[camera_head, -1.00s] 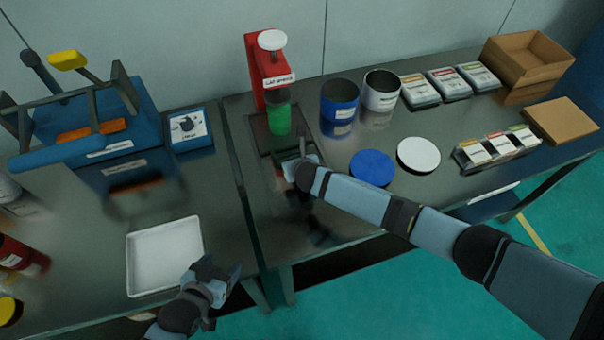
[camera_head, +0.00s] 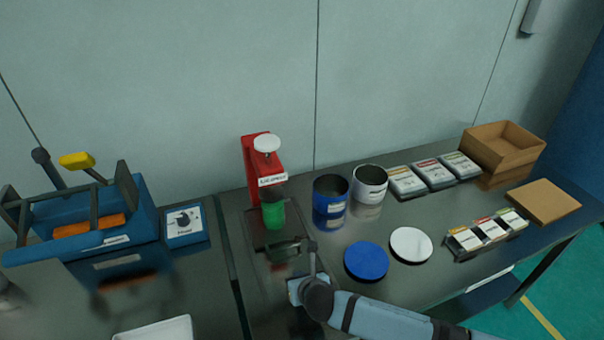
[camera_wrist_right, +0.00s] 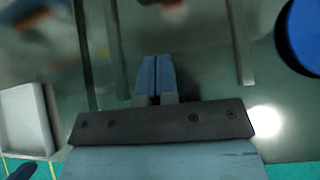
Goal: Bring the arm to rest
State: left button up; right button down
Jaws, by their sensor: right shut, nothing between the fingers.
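My right gripper (camera_head: 311,250) is low over the front of the right-hand table, in front of the red press (camera_head: 265,175). In the right wrist view its two fingers (camera_wrist_right: 155,75) are shut against each other with nothing between them. The green cylinder (camera_head: 274,215) stands under the press, apart from the gripper. My right arm comes in from the lower right of the head view. My left gripper does not show in the head view.
A blue lid (camera_head: 367,261) and a white lid (camera_head: 411,245) lie right of the gripper. Behind them stand a blue can (camera_head: 331,195) and a white can (camera_head: 370,183). The blue sieve machine (camera_head: 80,225) and white tray (camera_head: 155,331) are at left.

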jog(key=s+m, duration=0.2)
jog(key=m, duration=0.1)
jog(key=s+a+m+y, duration=0.1)
jog(key=s+m, duration=0.2)
jog(key=s+a+m+y, duration=0.1)
jog(key=s+m, duration=0.1)
jog(key=shift+s+f+m+g, duration=0.15)
jog(key=shift+s+m+g, duration=0.15)
jog(key=shift+m, duration=0.1)
jog(key=s+m, duration=0.1)
jog(key=m, duration=0.1)
jog(key=s+d+m, duration=0.1)
jog(key=m, duration=0.1)
jog(key=s+d+m, duration=0.1)
jog(key=m, duration=0.2)
jog(key=shift+s+d+y, duration=0.15)
jog(key=shift+d+y, duration=0.05)
jog(key=shift+y, duration=0.1)
jog(key=s+d+f+m+t+h, duration=0.1)
jog(key=s+d+m, duration=0.5)
jog(key=d+m, duration=0.4)
jog(key=s+d+m+t+h, duration=0.1)
jog(key=s+d+m+h, duration=0.1)
jog(key=s+d+m, duration=0.4)
jog(key=d+m, duration=0.4)
jog(key=shift+s+f, duration=0.3)
jog(key=shift+f, duration=0.1)
